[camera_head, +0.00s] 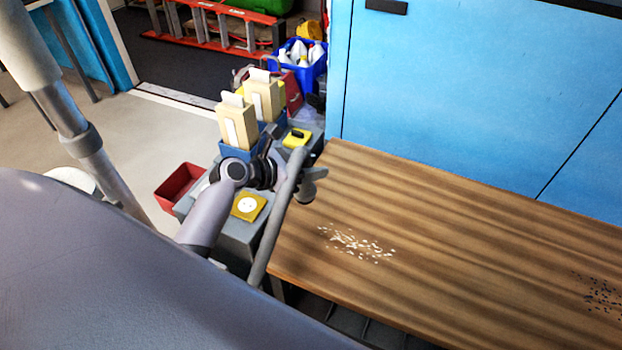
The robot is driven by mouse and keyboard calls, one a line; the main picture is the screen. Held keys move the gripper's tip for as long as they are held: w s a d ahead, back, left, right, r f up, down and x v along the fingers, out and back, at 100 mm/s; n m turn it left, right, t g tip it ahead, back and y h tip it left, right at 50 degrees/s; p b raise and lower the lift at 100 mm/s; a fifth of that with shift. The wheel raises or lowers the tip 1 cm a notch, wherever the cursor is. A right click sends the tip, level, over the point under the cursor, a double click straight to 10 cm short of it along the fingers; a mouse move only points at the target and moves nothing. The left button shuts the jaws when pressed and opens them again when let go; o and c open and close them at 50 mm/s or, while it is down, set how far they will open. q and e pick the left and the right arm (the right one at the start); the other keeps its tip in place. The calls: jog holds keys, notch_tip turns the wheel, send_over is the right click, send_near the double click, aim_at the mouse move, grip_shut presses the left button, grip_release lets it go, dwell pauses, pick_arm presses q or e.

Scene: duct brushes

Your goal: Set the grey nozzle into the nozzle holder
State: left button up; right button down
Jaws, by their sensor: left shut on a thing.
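My left gripper (268,170) is over the right side of a grey cart and is shut on a long grey tube, which I take to be the grey nozzle (270,240). The tube leans: its upper end is near the table's back left corner, its lower end nearer to me. A small flared grey piece (313,185) shows just right of the tube; I cannot tell if it belongs to the nozzle or to my gripper. I cannot identify the nozzle holder for sure. My right gripper is not in view.
The grey cart (239,248) bears cream blocks (237,125) in blue holders, a yellow plate with a white disc (248,206) and a yellow-black item (297,138). A red bin (178,187) is at left. The wooden table (440,230) has scattered bits but much bare surface.

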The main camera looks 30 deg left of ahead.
pick_arm(q)
notch_tip(320, 180, up, 12)
jog(key=p, duration=0.2)
jog(key=shift+f, duration=0.2)
dwell(0.5)
